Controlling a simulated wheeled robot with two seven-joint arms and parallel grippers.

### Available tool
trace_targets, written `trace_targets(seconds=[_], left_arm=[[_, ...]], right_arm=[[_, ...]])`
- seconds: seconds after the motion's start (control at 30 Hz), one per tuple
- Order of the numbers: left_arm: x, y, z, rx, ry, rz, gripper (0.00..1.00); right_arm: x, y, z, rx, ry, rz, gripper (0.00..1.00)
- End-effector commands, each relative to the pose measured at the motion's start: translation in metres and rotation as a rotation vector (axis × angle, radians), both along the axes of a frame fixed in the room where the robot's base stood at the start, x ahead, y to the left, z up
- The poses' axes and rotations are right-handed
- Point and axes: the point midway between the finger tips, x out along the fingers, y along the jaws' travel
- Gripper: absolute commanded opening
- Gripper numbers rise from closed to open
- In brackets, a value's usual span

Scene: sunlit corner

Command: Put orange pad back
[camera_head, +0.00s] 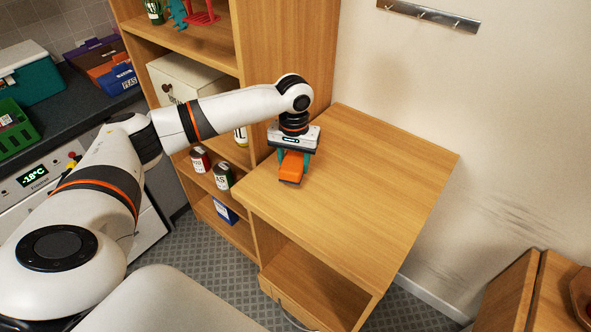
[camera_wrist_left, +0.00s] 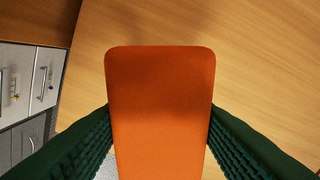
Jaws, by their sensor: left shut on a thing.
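The orange pad (camera_head: 291,168) is in my left gripper (camera_head: 292,157), above the wooden desk top near its left edge. In the left wrist view the pad (camera_wrist_left: 160,105) fills the middle, with a green ribbed finger of the left gripper (camera_wrist_left: 160,140) pressed against each side. The gripper points down at the desk. I cannot tell whether the pad touches the desk top. My right gripper is in neither view.
The wooden desk (camera_head: 370,190) has a bare top, with free room to the right. A wooden shelf unit (camera_head: 285,50) with cans and a white box (camera_head: 185,78) stands behind it on the left. A hook rail (camera_head: 430,14) is on the wall. A counter (camera_head: 70,110) with bins is at far left.

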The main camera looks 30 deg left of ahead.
Motion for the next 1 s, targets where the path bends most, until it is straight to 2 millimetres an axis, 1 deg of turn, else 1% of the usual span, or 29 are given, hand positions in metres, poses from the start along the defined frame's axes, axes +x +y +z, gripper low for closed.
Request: trace_targets(seconds=[0.17, 0.3, 0.37, 0.73, 0.77, 0.8, 0.9, 1.0], left_arm=[[0.0, -0.001, -0.018, -0.001, 0.002, 0.0, 0.3], [0.0, -0.001, -0.038, -0.001, 0.002, 0.0, 0.3], [0.0, -0.001, -0.043, 0.0, 0.001, 0.0, 0.3], [0.0, -0.001, -0.047, 0.0, 0.0, 0.0, 0.3], [0.0, -0.001, -0.048, 0.0, -0.001, 0.0, 0.5], [0.0, 0.0, -0.047, -0.001, -0.001, 0.0, 0.57], [0.0, 0.0, -0.047, -0.001, -0.001, 0.0, 0.7], [0.0, -0.001, -0.047, 0.0, -0.001, 0.0, 0.7]], right_arm=[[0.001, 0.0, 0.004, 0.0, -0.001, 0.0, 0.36], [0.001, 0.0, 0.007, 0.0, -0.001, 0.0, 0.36], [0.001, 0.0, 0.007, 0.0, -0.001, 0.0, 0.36], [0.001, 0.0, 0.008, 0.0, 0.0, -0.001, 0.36], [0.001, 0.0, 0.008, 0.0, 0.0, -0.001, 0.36], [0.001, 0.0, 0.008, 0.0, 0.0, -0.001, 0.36], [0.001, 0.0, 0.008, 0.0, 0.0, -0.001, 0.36], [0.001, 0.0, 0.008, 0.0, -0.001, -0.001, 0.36]])
